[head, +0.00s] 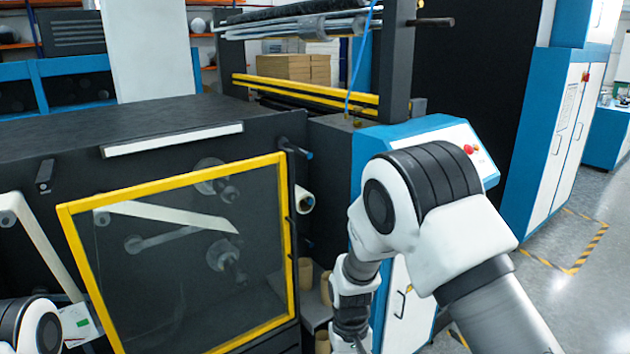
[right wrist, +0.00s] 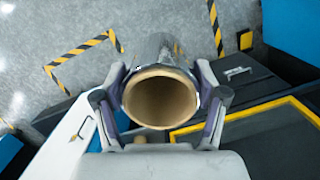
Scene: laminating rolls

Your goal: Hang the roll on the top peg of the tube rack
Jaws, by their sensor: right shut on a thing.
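The roll (right wrist: 156,48) has shiny silver film around a brown cardboard core. In the right wrist view its open end faces the camera, and my right gripper (right wrist: 162,72) is shut on it with a finger on each side. In the head view this roll and my right gripper do not show. The tube rack's upper peg (head: 304,153), dark with a blue tip, sticks out bare beside the yellow-framed door. My left gripper is out of view.
Brown tubes (head: 306,273) stand low beside the rack. The yellow-framed door (head: 180,195) is at left, and a blue and white cabinet (head: 430,135) stands right of the rack.

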